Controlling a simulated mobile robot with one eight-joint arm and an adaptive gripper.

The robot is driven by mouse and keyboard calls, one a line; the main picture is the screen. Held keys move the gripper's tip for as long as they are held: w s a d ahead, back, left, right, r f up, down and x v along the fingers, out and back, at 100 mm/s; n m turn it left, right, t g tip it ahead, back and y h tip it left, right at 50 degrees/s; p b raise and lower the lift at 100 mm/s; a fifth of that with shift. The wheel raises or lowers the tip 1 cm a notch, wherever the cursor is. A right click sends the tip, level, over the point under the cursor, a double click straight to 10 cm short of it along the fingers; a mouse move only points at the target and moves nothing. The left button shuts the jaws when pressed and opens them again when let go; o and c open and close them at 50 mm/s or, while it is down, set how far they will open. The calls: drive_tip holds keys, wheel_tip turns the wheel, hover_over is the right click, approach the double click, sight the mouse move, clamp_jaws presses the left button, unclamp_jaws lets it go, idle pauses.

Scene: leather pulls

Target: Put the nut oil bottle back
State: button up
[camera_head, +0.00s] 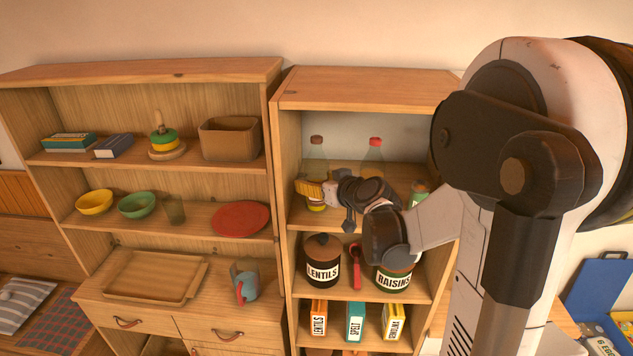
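A clear, pale bottle with a brown cap (316,150) stands upright at the left of the upper shelf in the right-hand cabinet. A similar bottle with a red cap (374,152) stands right of it. No label reading nut oil is legible, so I cannot tell which bottle is that one. My gripper (342,194) is at the shelf's front, pointing left, with dark fingers. A small yellow and pinkish piece (312,189) shows at its left end, before the brown-capped bottle. I cannot tell whether it is held or is a label. My gripper hides the bottles' lower parts.
My arm covers the right side. The left cabinet (180,72) holds dishes.

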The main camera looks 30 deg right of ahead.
drive_tip(key=shift+r, duration=0.15)
drive_tip(key=shift+r, duration=0.2)
drive_tip(key=v, duration=1.2)
drive_tip(key=s+a+f+g+y, duration=0.2)
drive_tip(key=s+a+f+g, duration=0.1)
drive_tip(key=a, duration=0.8)
drive_tip(key=s+a+f+g+h, duration=0.2)
drive_tip(key=s+a, duration=0.5)
drive_tip(key=s, duration=0.6)
drive_tip(key=shift+f+g+p, duration=0.4)
drive_tip(key=shift+f+g, duration=0.15)
drive_tip(key=shift+g, duration=0.45)
drive_tip(key=shift+a, duration=0.1)
